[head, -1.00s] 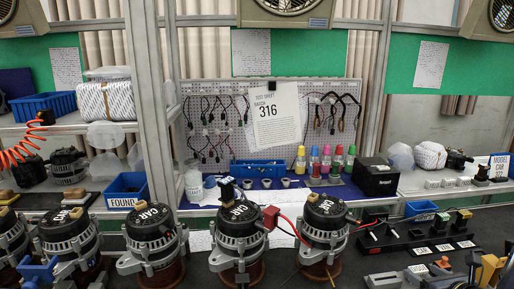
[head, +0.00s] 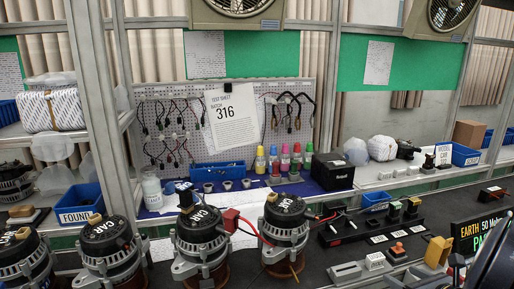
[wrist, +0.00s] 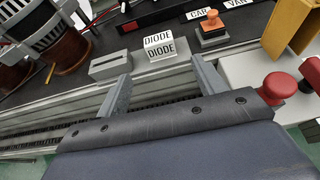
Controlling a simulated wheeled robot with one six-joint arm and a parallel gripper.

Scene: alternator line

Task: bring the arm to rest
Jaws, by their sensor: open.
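My gripper (wrist: 158,90) shows in the wrist view with its two grey fingers spread apart and nothing between them. It is over the front edge of the dark bench (wrist: 150,20), with a grey slotted block (wrist: 110,65) and white DIODE label blocks (wrist: 160,46) just beyond the fingertips. In the head view a dark rounded part at the lower right corner may be my arm; the fingers do not show there.
Several alternators marked CAR (head: 201,240) stand along the bench. An orange-topped stamp (wrist: 212,28) and a red button (wrist: 278,86) are near my gripper. A display reading EARTH (head: 480,232) stands at the right. Behind is a pegboard (head: 180,110) with cables.

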